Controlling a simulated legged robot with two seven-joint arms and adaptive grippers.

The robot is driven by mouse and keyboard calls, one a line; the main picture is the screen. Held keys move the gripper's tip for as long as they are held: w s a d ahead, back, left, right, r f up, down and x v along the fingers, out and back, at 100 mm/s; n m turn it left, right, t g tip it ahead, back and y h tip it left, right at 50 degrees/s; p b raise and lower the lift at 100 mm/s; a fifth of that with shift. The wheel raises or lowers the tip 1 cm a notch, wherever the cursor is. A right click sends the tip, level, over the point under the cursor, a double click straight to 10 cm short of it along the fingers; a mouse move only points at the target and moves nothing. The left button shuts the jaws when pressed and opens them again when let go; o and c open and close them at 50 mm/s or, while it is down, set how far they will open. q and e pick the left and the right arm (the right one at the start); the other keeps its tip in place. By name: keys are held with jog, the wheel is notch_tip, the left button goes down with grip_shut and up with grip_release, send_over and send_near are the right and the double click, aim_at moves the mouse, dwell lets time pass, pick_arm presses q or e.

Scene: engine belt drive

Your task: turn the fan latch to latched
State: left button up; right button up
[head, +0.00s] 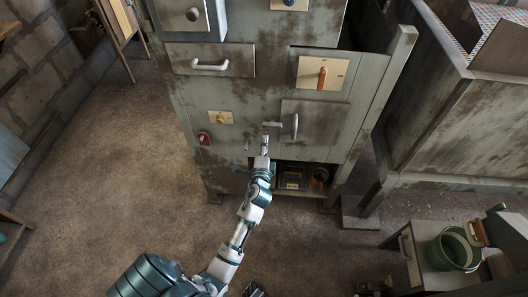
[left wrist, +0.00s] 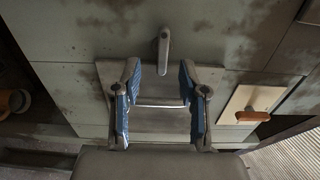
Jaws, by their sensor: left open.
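A small grey lever, apparently the fan latch (head: 271,124), sits on the cabinet front just left of a small door (head: 325,117). In the head view it lies about level. My left gripper (head: 265,142) is just below the lever in the head view. In the left wrist view its blue-padded fingers (left wrist: 158,70) are spread with nothing gripped. The door's bar handle (left wrist: 160,106) appears between the fingers, farther back.
The cabinet (head: 265,85) also carries an orange lever on a plate (head: 322,73), a drawer with a handle (head: 210,66), a yellow knob (head: 219,118) and a red part (head: 204,138). A green bucket (head: 453,249) stands at right. The floor at left is clear.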

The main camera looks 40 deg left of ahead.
pick_arm(q)
jog(key=v, duration=0.4)
jog(key=shift+f, duration=0.1)
dwell(0.6)
